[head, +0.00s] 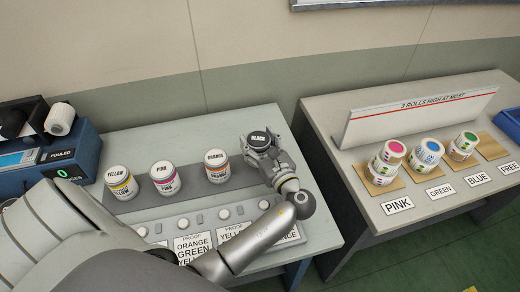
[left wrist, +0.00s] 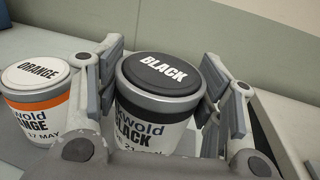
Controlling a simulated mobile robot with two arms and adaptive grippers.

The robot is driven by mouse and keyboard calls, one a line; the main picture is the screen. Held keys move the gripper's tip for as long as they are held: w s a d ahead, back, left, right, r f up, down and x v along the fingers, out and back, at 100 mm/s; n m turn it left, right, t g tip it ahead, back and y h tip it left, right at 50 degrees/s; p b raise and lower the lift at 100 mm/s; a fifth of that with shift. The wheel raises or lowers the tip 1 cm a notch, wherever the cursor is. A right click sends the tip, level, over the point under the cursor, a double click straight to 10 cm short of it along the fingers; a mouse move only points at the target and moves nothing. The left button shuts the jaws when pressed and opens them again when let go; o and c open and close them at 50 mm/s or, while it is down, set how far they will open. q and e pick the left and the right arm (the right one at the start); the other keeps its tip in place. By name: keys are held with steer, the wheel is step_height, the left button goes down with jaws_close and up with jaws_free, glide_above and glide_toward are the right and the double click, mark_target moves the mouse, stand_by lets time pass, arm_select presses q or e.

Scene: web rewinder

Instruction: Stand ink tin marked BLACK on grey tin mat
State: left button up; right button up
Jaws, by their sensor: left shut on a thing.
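The ink tin marked BLACK (head: 258,138) has a black lid and a white label. My left gripper (head: 264,158) is shut around its sides, and the tin looks upright. In the left wrist view the BLACK tin (left wrist: 158,90) sits between the two fingers (left wrist: 160,105). The grey tin mat (head: 200,183) is a long dark strip on the table, and the held tin is at its right end. The tin's base is hidden, so I cannot tell whether it touches the mat. My right gripper is out of view.
YELLOW (head: 121,183), PINK (head: 165,180) and ORANGE (head: 216,168) tins stand on the mat, ORANGE just left of my gripper. Knobs and proof cards (head: 193,246) line the front. A second table (head: 375,186) with label rolls stands right, across a gap.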

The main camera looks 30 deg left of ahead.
arm_select(q)
steer(key=shift+w+f, duration=0.15)
steer(key=shift+f, duration=0.75)
steer(key=shift+w+f, duration=0.15)
steer(key=shift+f, duration=0.75)
steer(key=o, duration=1.3)
steer(key=shift+d+f, duration=0.1)
steer(key=shift+f, duration=0.05)
steer(key=shift+o, duration=0.2)
steer(key=b+v, duration=0.2)
steer(key=v, duration=1)
steer(key=shift+s, duration=0.1)
